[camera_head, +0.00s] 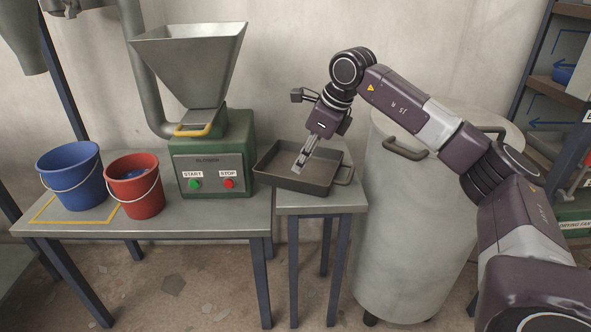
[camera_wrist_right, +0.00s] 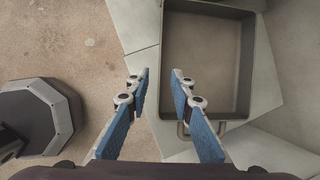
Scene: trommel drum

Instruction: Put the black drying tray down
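The black drying tray (camera_head: 318,188) is a dark, shallow rectangular pan. It appears to rest on the small grey side table (camera_head: 325,203), and its left end reaches toward the longer table. The tray looks empty; its loop handle (camera_head: 346,175) is on the right. My right gripper (camera_head: 299,167) points down over the tray in the head view. My left gripper is in neither view.
A green blower (camera_head: 213,152) with a metal hopper stands left of the tray, on the longer table (camera_head: 160,227). A red bucket (camera_head: 134,190) and a blue bucket (camera_head: 71,178) stand further left. A large grey drum (camera_head: 410,230) stands close on the right.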

